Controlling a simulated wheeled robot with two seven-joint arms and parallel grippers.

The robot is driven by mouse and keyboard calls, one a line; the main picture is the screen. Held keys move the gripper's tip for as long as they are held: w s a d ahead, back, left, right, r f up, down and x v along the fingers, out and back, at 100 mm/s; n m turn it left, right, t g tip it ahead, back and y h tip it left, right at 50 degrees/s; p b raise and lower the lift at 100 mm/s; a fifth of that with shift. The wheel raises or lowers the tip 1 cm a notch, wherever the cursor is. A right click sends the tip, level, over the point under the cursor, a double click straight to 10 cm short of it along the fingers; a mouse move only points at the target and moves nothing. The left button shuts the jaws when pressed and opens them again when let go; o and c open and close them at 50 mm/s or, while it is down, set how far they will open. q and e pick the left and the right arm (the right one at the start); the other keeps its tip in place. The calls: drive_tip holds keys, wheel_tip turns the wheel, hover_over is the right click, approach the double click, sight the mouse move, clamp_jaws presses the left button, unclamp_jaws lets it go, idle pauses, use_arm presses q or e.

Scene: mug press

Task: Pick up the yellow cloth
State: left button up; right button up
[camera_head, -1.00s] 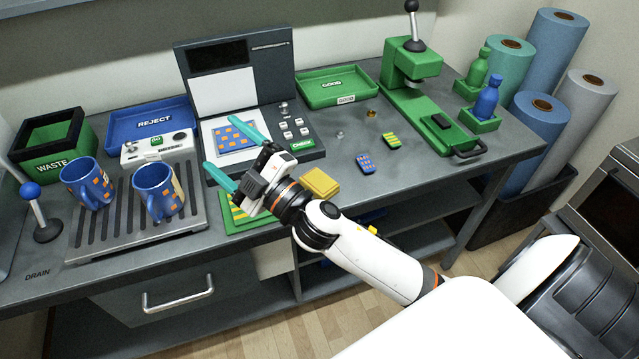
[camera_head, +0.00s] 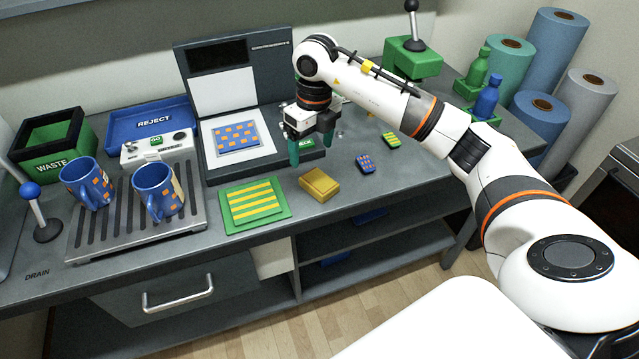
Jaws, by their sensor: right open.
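The yellow cloth (camera_head: 319,184) is a small folded block lying on the grey worktop near its front edge, right of the green striped sheet. My right gripper (camera_head: 311,156) points downward above and slightly behind the cloth. Its teal fingers are apart, it is empty, and it does not touch the cloth. My left gripper is not in view.
A green sheet with yellow stripes (camera_head: 254,204) lies left of the cloth, and a small blue dotted pad (camera_head: 365,163) lies to its right. The heat press machine (camera_head: 190,110) stands behind. Two blue mugs (camera_head: 158,192) stand on the drain tray (camera_head: 103,240). My right arm hides part of the green press (camera_head: 412,60).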

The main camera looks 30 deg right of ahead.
drive_tip(key=d, duration=0.1)
drive_tip(key=p, duration=0.2)
hover_over(319, 180)
drive_tip(key=shift+h, duration=0.3)
wheel_tip(319, 180, down, 6)
drive_tip(key=shift+s+a+f, duration=0.1)
drive_tip(key=shift+s, duration=0.05)
drive_tip(key=shift+f+p, duration=0.7)
drive_tip(key=shift+f, duration=1.95)
drive_tip(key=c, duration=1.1)
drive_tip(key=shift+c, duration=0.2)
drive_tip(key=shift+r, duration=0.1)
